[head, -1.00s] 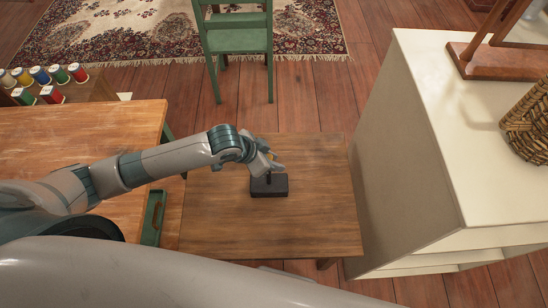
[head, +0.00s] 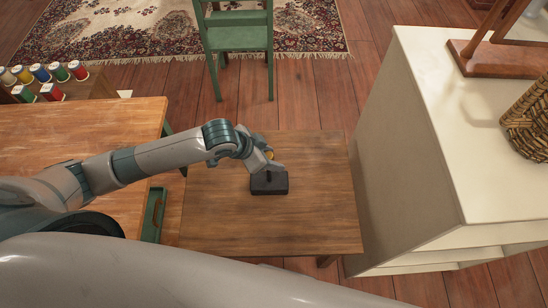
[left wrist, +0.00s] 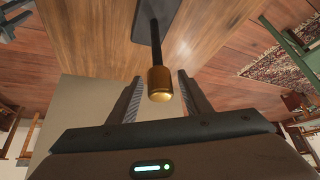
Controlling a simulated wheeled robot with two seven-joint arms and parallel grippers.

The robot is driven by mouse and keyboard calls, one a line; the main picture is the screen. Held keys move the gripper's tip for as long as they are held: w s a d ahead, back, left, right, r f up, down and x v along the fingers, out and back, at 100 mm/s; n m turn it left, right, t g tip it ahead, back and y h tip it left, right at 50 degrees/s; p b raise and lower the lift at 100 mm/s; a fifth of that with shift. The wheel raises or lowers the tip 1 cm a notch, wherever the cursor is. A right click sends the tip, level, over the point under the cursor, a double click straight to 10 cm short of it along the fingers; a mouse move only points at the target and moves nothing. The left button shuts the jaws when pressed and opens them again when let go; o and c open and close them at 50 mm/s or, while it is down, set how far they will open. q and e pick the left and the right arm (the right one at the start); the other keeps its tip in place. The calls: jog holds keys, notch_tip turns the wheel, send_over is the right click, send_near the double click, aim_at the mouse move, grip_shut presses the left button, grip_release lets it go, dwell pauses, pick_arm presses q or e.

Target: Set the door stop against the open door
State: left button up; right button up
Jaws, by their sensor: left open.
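The door stop appears to be the dark block (head: 277,188) with a thin dark post, standing on the small wooden table. In the left wrist view its dark base (left wrist: 150,14) and post lead to a brass-coloured cylindrical end (left wrist: 159,88). My left gripper (head: 268,160) is over the block. In the left wrist view, my left gripper (left wrist: 160,76) is open, with one finger on each side of the brass end and gaps between. My fingers partly hide the post in the head view. No door shows, and my right gripper is not in view.
The small table (head: 320,220) is otherwise clear. A white cabinet (head: 415,150) stands close on its right, bearing a wicker basket (head: 530,125) and a wooden stand (head: 480,60). A larger wooden table (head: 90,130) is on the left. A green chair (head: 238,38) stands beyond.

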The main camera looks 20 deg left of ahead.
pick_arm(q)
jog(key=v, duration=1)
jog(key=shift+b, duration=0.3)
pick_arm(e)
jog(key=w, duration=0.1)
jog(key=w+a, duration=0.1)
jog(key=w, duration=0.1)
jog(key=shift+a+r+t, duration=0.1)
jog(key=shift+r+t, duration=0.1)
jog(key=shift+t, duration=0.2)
pick_arm(q)
jog(key=shift+o, duration=0.3)
jog(key=shift+r, duration=0.1)
